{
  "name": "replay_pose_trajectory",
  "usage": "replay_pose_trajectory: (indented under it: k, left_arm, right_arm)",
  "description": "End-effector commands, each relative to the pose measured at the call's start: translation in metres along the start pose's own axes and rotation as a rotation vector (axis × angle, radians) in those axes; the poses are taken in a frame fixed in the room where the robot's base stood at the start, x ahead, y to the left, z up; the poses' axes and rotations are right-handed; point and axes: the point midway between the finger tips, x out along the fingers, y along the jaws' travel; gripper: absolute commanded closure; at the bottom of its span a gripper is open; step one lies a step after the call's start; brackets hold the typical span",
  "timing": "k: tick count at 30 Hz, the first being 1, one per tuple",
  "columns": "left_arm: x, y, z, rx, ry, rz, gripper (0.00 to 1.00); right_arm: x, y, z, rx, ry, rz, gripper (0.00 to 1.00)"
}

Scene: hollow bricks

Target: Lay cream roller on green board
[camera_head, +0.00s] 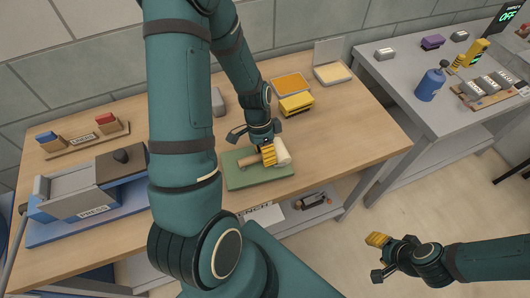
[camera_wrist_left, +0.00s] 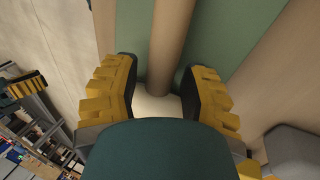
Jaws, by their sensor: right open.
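The cream roller (camera_head: 282,152) has a cream drum and a wooden handle. The green board (camera_head: 240,178) lies flat near the front edge of the wooden table. My left gripper (camera_head: 268,156) is over the board, shut on the drum; in the left wrist view the yellow fingers (camera_wrist_left: 158,100) stand against both sides of it. The roller lies level over the board, its handle (camera_wrist_left: 168,45) pointing left in the head view. I cannot tell whether it touches the board. My right gripper (camera_head: 381,256) is open and empty, out over the floor.
A yellow-and-dark brush (camera_head: 296,104), an orange tray (camera_head: 290,85) and a cream tray (camera_head: 332,73) stand behind the board. A grey-and-blue press (camera_head: 85,193) is at left. A grey side table (camera_head: 400,85) holds a blue bottle (camera_head: 431,84).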

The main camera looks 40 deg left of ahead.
Motion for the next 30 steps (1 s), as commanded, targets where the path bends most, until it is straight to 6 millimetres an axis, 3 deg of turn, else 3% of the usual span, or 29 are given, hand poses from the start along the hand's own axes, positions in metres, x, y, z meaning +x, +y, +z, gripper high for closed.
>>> replay_pose_trajectory:
  k: [13,30]
  left_arm:
    - [-0.008,0.001,0.000,0.000,0.001,-0.002,0.53]
    - [-0.110,0.001,-0.001,0.000,0.002,-0.003,0.53]
  right_arm:
    - [-0.005,-0.002,-0.001,0.000,0.001,-0.001,0.53]
    - [-0.015,-0.005,-0.002,0.000,0.001,-0.003,0.53]
